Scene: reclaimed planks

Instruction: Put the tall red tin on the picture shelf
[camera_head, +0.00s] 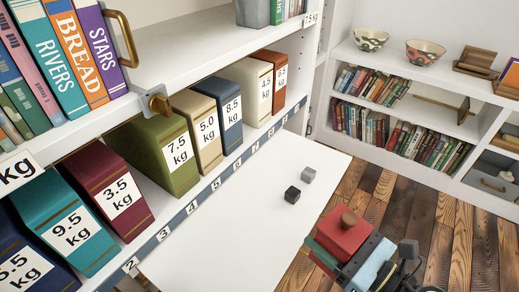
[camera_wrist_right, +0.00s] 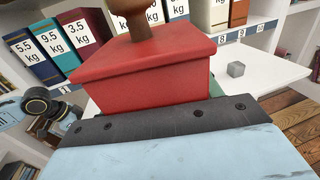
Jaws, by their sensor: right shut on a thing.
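The red tin (camera_head: 343,238) has a flared lid and a brown knob, and it fills the middle of the right wrist view (camera_wrist_right: 140,75). My right gripper (camera_head: 340,256) is shut on it and holds it up at the lower right, beyond the white table's corner in the head view. The tin looks about upright; the gripper hides its lower part. A white bookcase (camera_head: 397,84) at the right carries bowls and wooden frame-like stands (camera_head: 474,62). I cannot tell which shelf is the picture shelf.
Labelled weight binders (camera_head: 163,150) fill the left shelf, with numbers along its edge. A dark cube (camera_head: 292,194) and a grey cube (camera_head: 308,175) lie on the white tabletop (camera_head: 240,225), otherwise mostly clear. A brass handle (camera_head: 122,38) juts out at upper left. Plank floor (camera_head: 420,215) is open at right.

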